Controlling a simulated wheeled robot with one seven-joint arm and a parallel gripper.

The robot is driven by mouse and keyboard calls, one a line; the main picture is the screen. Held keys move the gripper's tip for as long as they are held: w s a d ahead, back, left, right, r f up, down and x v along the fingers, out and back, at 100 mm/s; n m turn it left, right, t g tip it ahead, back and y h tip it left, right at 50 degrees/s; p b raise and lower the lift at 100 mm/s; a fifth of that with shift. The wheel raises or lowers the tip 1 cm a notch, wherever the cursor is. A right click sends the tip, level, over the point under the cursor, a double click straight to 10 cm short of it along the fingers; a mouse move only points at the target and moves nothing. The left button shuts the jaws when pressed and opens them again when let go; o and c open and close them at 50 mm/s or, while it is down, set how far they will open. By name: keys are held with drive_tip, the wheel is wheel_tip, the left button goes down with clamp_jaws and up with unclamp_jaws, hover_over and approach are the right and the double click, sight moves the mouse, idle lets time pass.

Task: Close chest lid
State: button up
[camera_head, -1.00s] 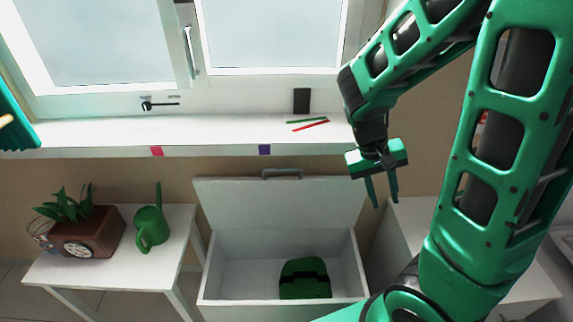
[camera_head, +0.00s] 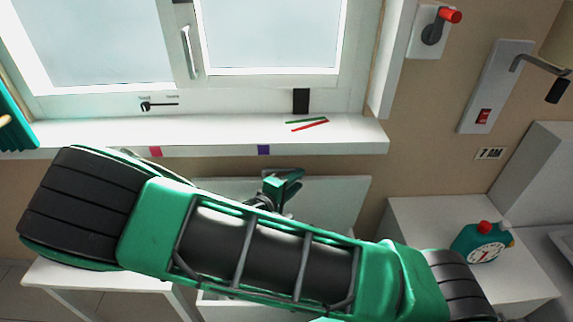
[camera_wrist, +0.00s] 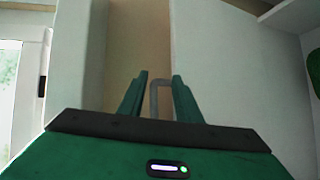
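The chest lid (camera_head: 340,192) is a light grey panel standing raised, partly hidden behind my arm in the head view. In the wrist view the lid (camera_wrist: 235,75) fills the right side. Its grey handle (camera_wrist: 160,88) shows between my two fingers. My gripper (camera_head: 290,184) is at the lid's top edge by the handle. In the wrist view my gripper (camera_wrist: 158,78) is open, with a finger on either side of the handle. I cannot tell whether a finger touches it. The chest's inside is hidden by my arm.
The windowsill (camera_head: 220,132) runs just behind and above the lid, with a red pen (camera_head: 310,125) and a green pen on it. A white side table (camera_head: 95,280) stands at left.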

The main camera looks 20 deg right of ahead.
drive_tip(key=w+a+n+t+y, duration=0.1)
drive_tip(key=w+a+n+t, duration=0.1)
drive_tip(key=a+n+t, duration=0.3)
drive_tip(key=w+d, duration=0.2)
drive_tip(key=w+d+m, duration=0.1)
drive_tip(key=w, duration=0.2)
drive_tip(key=w+d+m+g, duration=0.1)
drive_tip(key=w+d, duration=0.1)
drive_tip(key=w, duration=0.1)
drive_tip(key=shift+d+f, duration=0.35)
drive_tip(key=shift+c, duration=0.7)
drive_tip(key=shift+s, duration=0.1)
clamp_jaws()
